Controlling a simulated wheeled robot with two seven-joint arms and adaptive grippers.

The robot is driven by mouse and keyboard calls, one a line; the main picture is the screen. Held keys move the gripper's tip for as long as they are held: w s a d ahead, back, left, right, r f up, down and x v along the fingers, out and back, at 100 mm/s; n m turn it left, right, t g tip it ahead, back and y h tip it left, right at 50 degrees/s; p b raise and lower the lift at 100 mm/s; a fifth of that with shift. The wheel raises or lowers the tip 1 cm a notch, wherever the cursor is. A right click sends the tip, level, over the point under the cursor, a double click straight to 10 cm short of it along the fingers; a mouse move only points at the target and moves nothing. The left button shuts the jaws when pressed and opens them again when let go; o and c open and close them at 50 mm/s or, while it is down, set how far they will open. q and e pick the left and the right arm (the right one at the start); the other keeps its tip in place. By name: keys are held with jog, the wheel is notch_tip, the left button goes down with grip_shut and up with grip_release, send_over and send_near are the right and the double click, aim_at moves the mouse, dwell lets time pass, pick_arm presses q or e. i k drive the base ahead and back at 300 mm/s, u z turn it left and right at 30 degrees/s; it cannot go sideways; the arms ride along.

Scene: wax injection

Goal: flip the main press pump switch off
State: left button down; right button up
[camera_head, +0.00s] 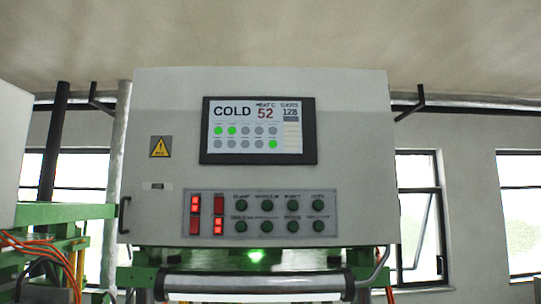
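A pale control cabinet (350,140) faces me in the head view. Its lower grey panel (331,198) carries two red rocker switches side by side at the left end. The left switch (195,215) looks brighter in its upper half, the right switch (219,215) in its lower half. Their labels are too small to read, so I cannot tell which one is the main press pump switch. Neither of my grippers is in view.
Two rows of round green buttons (266,205) sit right of the switches. A screen (259,131) above reads COLD and 52. Below are a pale horizontal bar (258,282) and a green light (256,255). Orange cables (60,262) hang at left on a green frame (65,213).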

aim_at(195, 201)
jog(key=z, duration=1.55)
jog(key=k, duration=0.5)
jog(key=u, duration=2.6)
